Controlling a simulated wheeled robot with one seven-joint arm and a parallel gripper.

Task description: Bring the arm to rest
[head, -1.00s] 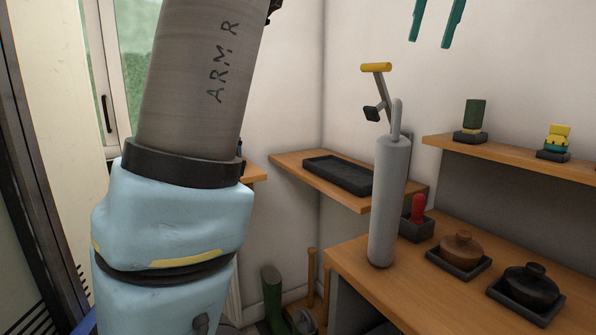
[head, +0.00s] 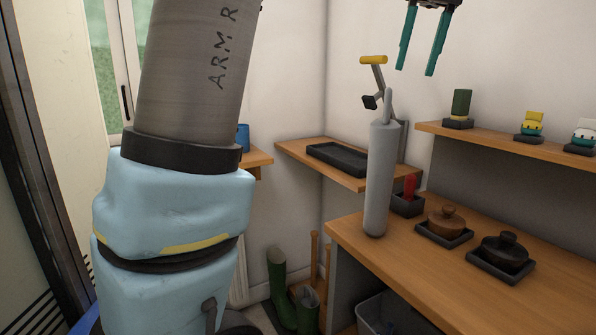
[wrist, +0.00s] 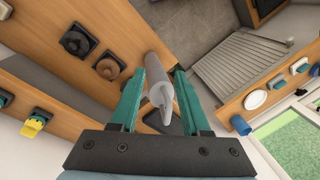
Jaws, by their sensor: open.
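My gripper (head: 422,58) hangs at the top of the head view, its two teal fingers apart and nothing between them. It is above the bench and to the right of a tall grey cylinder with a handle (head: 380,185). In the wrist view my gripper (wrist: 160,75) is open. The grey cylinder (wrist: 158,80) shows between the fingers there, but it stands on the bench below, apart from them. My arm fills the left of the head view; part of it is cut off at the top.
The wooden bench (head: 420,270) carries a red item (head: 410,186) in a dark holder and two lidded round pots (head: 447,219) on dark trays. A shelf (head: 560,150) above holds small figures. A corner shelf holds a black tray (head: 338,158). Green boots (head: 278,275) stand on the floor.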

